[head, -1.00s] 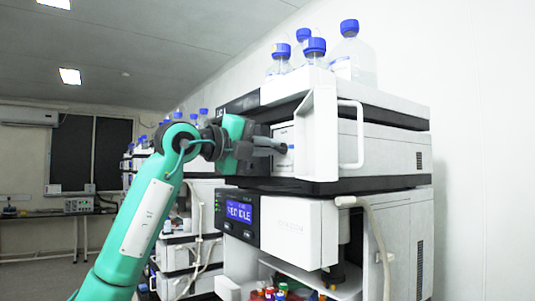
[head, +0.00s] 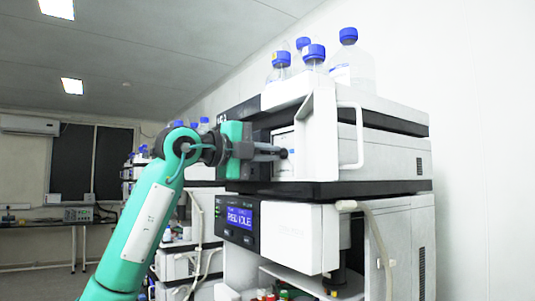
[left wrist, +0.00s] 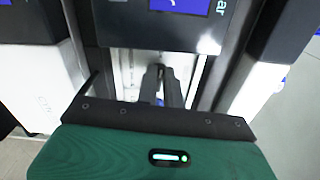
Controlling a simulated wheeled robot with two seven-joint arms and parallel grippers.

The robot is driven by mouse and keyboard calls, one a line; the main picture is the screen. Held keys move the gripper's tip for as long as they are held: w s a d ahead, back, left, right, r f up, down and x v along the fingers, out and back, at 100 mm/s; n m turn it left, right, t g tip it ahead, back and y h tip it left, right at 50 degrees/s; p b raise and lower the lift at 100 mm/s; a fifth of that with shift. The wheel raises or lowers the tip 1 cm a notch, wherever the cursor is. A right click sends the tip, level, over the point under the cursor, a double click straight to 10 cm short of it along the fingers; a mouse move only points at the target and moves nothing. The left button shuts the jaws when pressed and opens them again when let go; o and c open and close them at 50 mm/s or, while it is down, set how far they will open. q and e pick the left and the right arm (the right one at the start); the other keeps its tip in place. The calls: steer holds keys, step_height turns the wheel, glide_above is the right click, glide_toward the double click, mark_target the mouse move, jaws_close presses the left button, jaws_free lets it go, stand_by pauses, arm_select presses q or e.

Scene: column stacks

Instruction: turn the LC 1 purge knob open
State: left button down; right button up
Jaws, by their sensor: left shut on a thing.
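The column stack instrument (head: 390,150) stands at the right in the head view, a pale upper module above a lower one with a lit blue display (head: 240,217). My left gripper (head: 284,153) reaches from the left into the open recess of the upper module. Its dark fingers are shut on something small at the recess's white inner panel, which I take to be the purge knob. The fingers hide most of it, so its turn angle cannot be read. In the left wrist view the fingers (left wrist: 161,78) point into the bright recess close together. My right gripper is not in view.
A white door with a handle (head: 352,135) stands open just right of the fingers. Bottles with blue caps (head: 313,57) stand on top. A pale hose (head: 378,240) hangs at the lower right. More stacks (head: 180,262) stand behind my left arm.

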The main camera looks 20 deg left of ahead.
arm_select(q)
steer(key=c, duration=1.5)
jaws_free()
steer(key=shift+c, duration=0.2)
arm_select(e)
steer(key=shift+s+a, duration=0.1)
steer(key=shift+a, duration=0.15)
arm_select(q)
steer(key=shift+a, duration=0.1)
